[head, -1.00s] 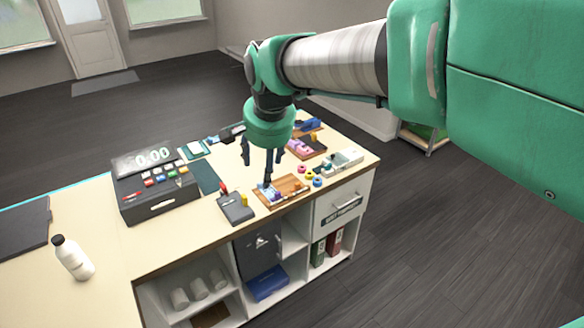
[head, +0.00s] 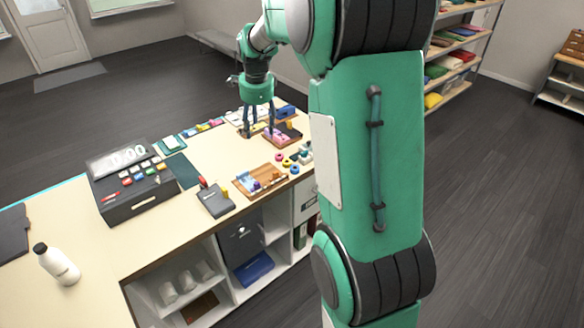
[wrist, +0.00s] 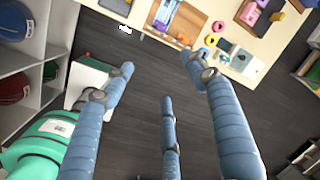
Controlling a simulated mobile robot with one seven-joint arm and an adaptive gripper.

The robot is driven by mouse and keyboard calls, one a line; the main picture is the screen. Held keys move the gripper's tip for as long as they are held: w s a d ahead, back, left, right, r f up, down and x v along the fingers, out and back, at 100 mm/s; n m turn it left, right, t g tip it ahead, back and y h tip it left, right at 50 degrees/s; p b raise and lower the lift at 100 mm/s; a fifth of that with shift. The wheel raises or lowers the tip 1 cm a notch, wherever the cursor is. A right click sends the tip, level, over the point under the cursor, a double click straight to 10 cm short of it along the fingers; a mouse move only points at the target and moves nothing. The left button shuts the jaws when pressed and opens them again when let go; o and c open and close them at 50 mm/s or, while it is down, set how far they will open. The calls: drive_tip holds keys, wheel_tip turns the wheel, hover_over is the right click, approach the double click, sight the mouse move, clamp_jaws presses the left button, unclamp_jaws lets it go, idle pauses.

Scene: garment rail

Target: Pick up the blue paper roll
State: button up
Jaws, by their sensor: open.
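The blue paper roll (head: 294,169) is a small ring-shaped roll near the front right edge of the counter, beside a yellow and a pink roll.
A dark console (head: 131,199) stands further left, with a white bottle (head: 57,264) beyond.

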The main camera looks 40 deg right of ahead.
drive_tip(key=w+d+f+m+g+p, duration=0.1)
drive_tip(key=w+d+f+m+p, duration=0.1)
drive_tip(key=d+f+m, duration=0.4)
drive_tip(key=w+d+f+m+p, duration=0.2)
drive_tip(key=w+d+f+m, duration=0.3)
drive_tip(key=d+f, duration=1)
drive_tip(key=shift+w+d+f+m+g+y, duration=0.15)
drive_tip(key=shift+d+f+m+g+y, duration=0.25)
drive_tip(key=shift+d+m, duration=0.5)
drive_tip(key=shift+f, duration=0.1)
hover_over(295, 168)
drive_tip(key=shift+f+p, duration=0.45)
drive_tip(key=shift+f, duration=3.8)
drive_tip(key=shift+f, duration=0.1)
drive_tip(key=shift+f+p, duration=0.45)
drive_tip(key=shift+f, duration=2)
